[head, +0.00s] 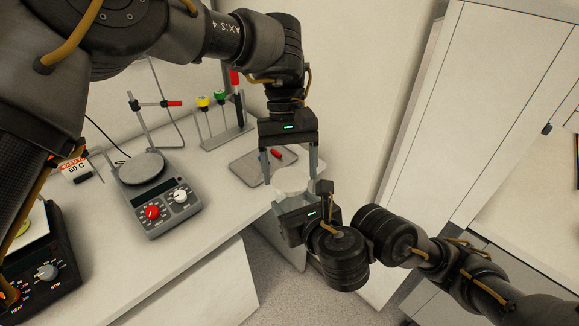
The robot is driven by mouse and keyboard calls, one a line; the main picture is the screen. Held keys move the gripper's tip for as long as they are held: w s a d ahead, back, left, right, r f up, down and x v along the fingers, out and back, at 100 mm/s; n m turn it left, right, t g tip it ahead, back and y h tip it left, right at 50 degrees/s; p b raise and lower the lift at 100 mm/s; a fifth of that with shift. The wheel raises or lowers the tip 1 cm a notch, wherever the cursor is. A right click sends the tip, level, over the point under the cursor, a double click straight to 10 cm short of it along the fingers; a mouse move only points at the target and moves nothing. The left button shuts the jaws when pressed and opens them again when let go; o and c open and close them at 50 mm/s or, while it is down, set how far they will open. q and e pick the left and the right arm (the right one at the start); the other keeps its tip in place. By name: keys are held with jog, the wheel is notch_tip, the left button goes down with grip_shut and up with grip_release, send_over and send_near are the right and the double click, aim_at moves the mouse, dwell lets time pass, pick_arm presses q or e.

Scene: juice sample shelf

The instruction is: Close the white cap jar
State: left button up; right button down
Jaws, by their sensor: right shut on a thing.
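The white cap jar (292,181) is held in the air beyond the counter's right edge, and only its pale upper part shows clearly. My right gripper (291,192) comes from below right and is shut on the jar, hiding its lower part. My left gripper (290,176) points down from above, its two fingers spread wide on either side of the white top. The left fingers look open, with a thin gap on the left side. I cannot tell whether the cap is seated or loose.
A hotplate with a red knob (152,212) stands on the white counter (205,235). Behind are a rack with yellow and green tops (220,135) and a grey tray (250,170) with a small red item (276,153). A black heater (45,270) is at lower left.

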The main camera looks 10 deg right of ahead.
pick_arm(q)
jog(key=shift+o, duration=1.1)
jog(key=shift+a, duration=0.1)
jog(key=shift+r, duration=0.1)
jog(key=shift+r, duration=2.2)
jog(key=shift+c, duration=0.2)
